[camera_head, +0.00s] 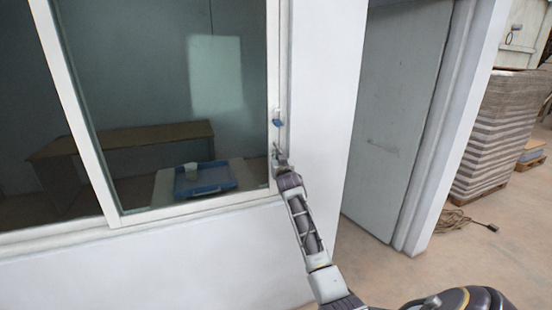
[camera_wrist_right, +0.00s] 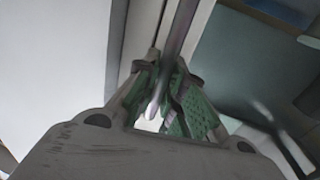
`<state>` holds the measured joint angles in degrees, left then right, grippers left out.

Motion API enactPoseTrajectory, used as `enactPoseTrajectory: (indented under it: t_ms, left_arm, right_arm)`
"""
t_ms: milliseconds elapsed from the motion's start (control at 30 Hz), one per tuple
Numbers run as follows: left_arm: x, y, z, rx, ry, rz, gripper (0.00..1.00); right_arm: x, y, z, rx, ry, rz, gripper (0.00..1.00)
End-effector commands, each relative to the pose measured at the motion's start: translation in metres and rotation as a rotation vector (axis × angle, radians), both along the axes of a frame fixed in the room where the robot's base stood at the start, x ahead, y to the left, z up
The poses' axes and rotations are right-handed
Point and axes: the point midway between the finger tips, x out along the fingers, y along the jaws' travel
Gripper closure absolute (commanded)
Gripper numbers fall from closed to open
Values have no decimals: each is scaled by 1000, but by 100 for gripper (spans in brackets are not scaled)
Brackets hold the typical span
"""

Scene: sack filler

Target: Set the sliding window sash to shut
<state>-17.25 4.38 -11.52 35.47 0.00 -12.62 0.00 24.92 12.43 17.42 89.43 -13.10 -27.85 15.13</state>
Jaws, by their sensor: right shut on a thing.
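The sliding window sash (camera_head: 273,60) is a white-framed glass pane in the head view, with its right stile beside the white jamb. I cannot tell if there is a gap between them. A slim bar-like handle (camera_wrist_right: 178,40) runs up between the green finger pads in the right wrist view. My right gripper (camera_head: 277,157) is at the sash's right edge, low down, and its fingers (camera_wrist_right: 163,100) are shut on the handle. The fingers hide part of the handle. My left gripper is not in view.
A white mullion (camera_head: 76,110) stands at the left. Behind the glass are a brown desk (camera_head: 130,137) and a blue tray (camera_head: 203,179). A small blue item (camera_head: 278,121) is above my gripper. A grey door (camera_head: 395,110) and stacked boards (camera_head: 492,130) stand at the right.

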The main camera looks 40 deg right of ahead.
Motion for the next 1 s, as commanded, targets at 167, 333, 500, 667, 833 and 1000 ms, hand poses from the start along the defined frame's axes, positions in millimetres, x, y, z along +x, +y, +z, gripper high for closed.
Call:
enactPoseTrajectory:
  t_ms: [167, 333, 500, 667, 833, 1000]
  left_arm:
    - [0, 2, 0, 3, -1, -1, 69]
    - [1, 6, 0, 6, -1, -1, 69]
    - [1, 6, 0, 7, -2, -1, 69]
    - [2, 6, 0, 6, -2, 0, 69]
    - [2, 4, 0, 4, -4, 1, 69]
    - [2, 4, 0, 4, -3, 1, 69]
  right_arm:
    - [-2, -5, 1, -1, 0, -6, 100]
    - [-2, -5, 1, -2, 1, -7, 100]
    - [-2, -5, 1, -2, 0, -7, 73]
    - [-1, -4, 1, -1, 0, -5, 67]
    - [-1, -3, 0, -1, 0, -4, 67]
    - [-3, -2, 0, 0, 1, -4, 67]
